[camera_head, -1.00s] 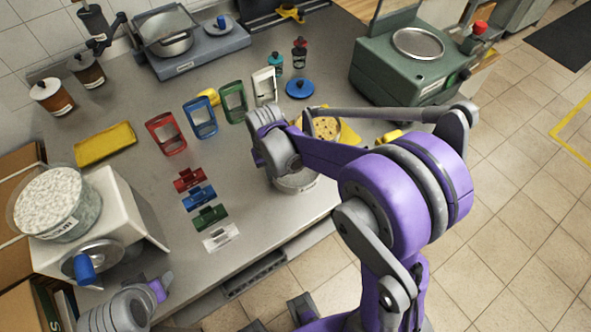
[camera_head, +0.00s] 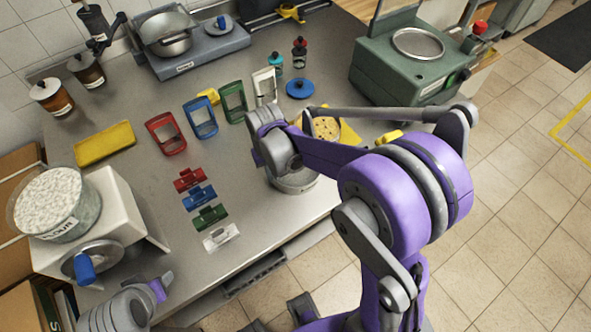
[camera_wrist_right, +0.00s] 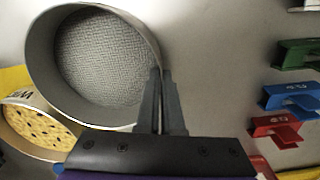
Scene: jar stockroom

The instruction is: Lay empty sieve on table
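The sieve, a round metal ring with a grey mesh, shows at the upper left of the right wrist view (camera_wrist_right: 103,55). Its mesh looks empty. My right gripper (camera_wrist_right: 162,72) has its fingers close together at the sieve's near wall and appears shut on it. In the head view the sieve (camera_head: 296,184) shows partly below my right wrist, low over the grey table (camera_head: 265,215) near its front edge. I cannot tell whether it touches the table. My right arm hides the fingers there. My left arm enters at the bottom left, its gripper out of view.
A round tub of speckled yellow food (camera_head: 327,129) stands just behind the sieve on a yellow mat (camera_head: 349,134). Red, blue, green and white clips (camera_head: 198,197) lie left of it. A white scale-like machine (camera_head: 125,215) stands at left, a green machine (camera_head: 405,75) at right.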

